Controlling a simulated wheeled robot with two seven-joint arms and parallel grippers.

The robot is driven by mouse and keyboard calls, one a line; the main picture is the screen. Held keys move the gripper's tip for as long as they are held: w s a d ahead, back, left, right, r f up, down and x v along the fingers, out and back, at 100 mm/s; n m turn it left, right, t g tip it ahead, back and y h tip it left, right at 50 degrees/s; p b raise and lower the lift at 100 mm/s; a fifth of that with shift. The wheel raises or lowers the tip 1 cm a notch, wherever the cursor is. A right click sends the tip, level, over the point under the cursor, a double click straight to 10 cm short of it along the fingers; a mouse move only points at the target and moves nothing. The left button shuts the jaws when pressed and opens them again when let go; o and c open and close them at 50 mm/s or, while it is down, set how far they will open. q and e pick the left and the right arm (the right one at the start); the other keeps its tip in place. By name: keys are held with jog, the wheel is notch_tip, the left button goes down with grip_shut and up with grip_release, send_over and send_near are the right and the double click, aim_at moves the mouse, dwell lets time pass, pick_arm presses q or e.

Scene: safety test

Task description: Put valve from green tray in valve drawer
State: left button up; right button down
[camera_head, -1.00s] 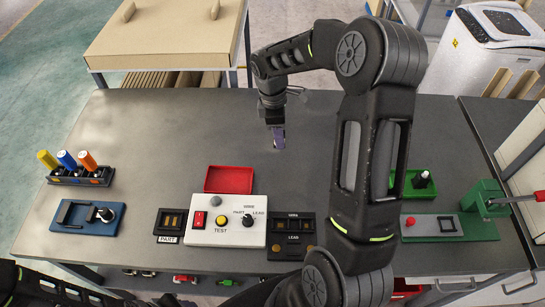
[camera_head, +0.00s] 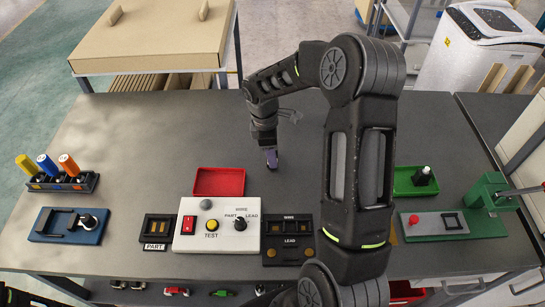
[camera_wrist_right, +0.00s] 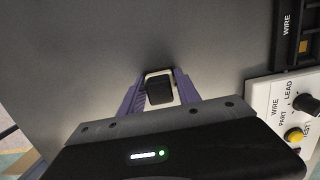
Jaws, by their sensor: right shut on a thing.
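The green tray (camera_head: 404,188) lies on the right of the table in the head view, partly behind my right arm. A part with a black top and pale base (camera_head: 424,176), which looks like a valve, stands in it. I cannot make out which drawer is the valve drawer.
The red tray (camera_head: 219,181), white test box (camera_head: 190,240) and black lead fixture (camera_head: 288,252) are near the gripper. A blue fixture (camera_head: 55,226) and bottle rack (camera_head: 62,184) stand left, a green press (camera_head: 486,190) right. The back left of the table (camera_head: 150,130) is clear.

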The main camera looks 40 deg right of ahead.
jog(key=shift+r, duration=0.1)
jog(key=shift+f, duration=0.2)
jog(key=c, duration=0.9)
grip_release()
jog(key=shift+o, duration=0.2)
jog(key=shift+r, duration=0.15)
jog(key=r+p, duration=0.2)
jog(key=r, duration=0.1)
jog(key=r+p, duration=0.2)
jog(key=r, duration=0.1)
jog(key=a+r+p, duration=0.1)
jog(key=r+p, duration=0.2)
jog(key=shift+w+r, duration=0.35)
jog(key=shift+r, duration=0.35)
jog(key=shift+w+a+r, duration=0.1)
jog(key=shift+r, duration=0.7)
